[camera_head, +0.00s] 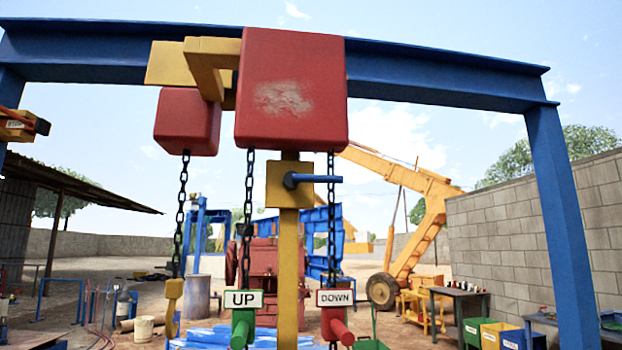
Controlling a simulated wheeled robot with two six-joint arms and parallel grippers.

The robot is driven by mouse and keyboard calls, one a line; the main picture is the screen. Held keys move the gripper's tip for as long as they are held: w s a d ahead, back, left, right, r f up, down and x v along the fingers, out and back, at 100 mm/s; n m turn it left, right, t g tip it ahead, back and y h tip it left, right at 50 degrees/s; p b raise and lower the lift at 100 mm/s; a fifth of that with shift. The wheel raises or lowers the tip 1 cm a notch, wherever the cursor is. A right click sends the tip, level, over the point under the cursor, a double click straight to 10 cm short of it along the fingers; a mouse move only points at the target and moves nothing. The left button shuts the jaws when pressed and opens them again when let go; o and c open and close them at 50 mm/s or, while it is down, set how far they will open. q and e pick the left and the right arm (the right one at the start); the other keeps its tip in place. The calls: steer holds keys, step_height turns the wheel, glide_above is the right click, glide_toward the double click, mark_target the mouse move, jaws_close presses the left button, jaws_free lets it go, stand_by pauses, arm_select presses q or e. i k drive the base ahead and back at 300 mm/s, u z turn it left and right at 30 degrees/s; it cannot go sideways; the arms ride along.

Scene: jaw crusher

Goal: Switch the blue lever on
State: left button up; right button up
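The blue lever (315,179) is a short blue rod on a yellow box (278,186) fixed to a yellow upright post (289,250), near the middle of the head view. The rod lies about level, its free end to the right. Its round blue base sits on the box's face. I cannot read any on or off marking beside it.
A red hoist block (291,90) hangs above the lever, with chains on both sides. Below are a green button (243,328) under an UP sign (243,299) and a red button (337,325) under a DOWN sign (334,297). A blue gantry frame (560,200) spans overhead.

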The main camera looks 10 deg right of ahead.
mark_target(292, 179)
steer(key=k, duration=0.5)
steer(key=u, duration=0.7)
steer(key=i, duration=0.85)
steer(key=z, duration=1.85)
